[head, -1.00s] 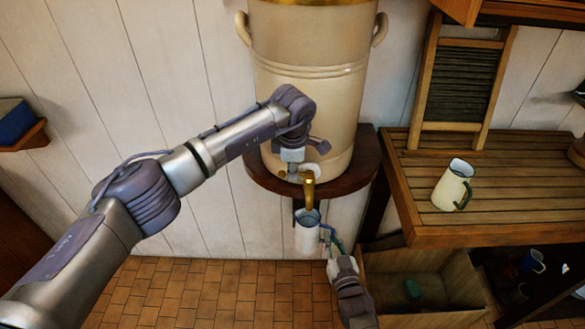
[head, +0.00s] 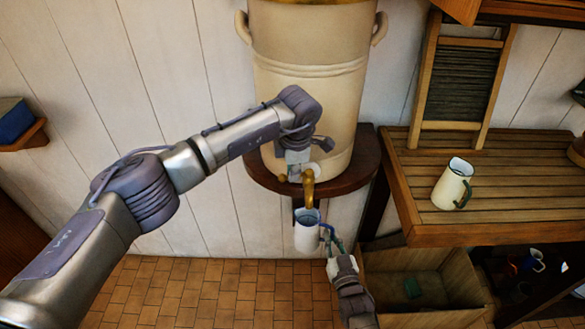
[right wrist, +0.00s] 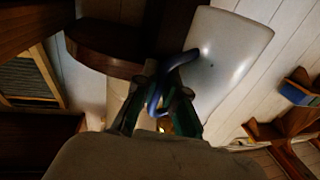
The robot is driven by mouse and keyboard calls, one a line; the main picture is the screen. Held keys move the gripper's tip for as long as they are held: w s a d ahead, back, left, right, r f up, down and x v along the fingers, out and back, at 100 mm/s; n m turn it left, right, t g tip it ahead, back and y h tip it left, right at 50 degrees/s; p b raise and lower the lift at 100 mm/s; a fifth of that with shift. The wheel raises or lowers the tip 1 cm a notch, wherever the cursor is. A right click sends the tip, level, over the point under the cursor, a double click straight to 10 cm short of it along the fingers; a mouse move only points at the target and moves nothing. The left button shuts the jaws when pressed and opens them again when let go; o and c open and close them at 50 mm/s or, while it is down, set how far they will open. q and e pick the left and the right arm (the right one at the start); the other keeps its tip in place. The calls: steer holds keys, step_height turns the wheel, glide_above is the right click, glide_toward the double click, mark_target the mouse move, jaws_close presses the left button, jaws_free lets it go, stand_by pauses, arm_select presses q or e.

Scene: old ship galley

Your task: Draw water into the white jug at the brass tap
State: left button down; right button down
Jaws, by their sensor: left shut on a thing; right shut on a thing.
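The white jug (head: 307,238) hangs upright with its open mouth under the spout of the brass tap (head: 308,190). My right gripper (head: 333,247) is shut on the jug's blue handle. The right wrist view shows the jug's white side (right wrist: 228,62) and the handle (right wrist: 160,92) between the fingers. My left gripper (head: 295,176) is shut at the tap, just left of the spout. The part it grips, apparently the tap's handle, is mostly hidden by the gripper. I cannot make out a water stream or the level inside the jug.
The tap belongs to a large cream urn (head: 308,110) on a dark rounded shelf (head: 355,178). A cream jug with a green handle (head: 451,185) stands on the slatted counter (head: 500,215) at right. A wooden crate (head: 445,283) sits below, close to my right gripper.

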arm_select(q)
steer(key=shift+s+d+r+n+g+y, duration=0.15)
steer(key=shift+s+d+n+y, duration=0.15)
steer(key=shift+n, duration=0.9)
steer(key=shift+s+d+f+n+g+y, duration=0.1)
steer(key=shift+s+d+n, duration=0.25)
steer(key=shift+n, duration=0.85)
steer(key=shift+s+d+r+n+g+y, duration=0.15)
steer(key=shift+s+n, duration=0.25)
steer(key=shift+n, duration=0.8)
steer(key=shift+f, duration=0.1)
steer(key=c, duration=1.2)
jaws_free()
step_height(320, 180, up, 12)
steer(key=s+d, duration=0.1)
steer(key=d, duration=0.1)
steer(key=shift+s+f, duration=0.2)
steer(key=shift+s, duration=0.05)
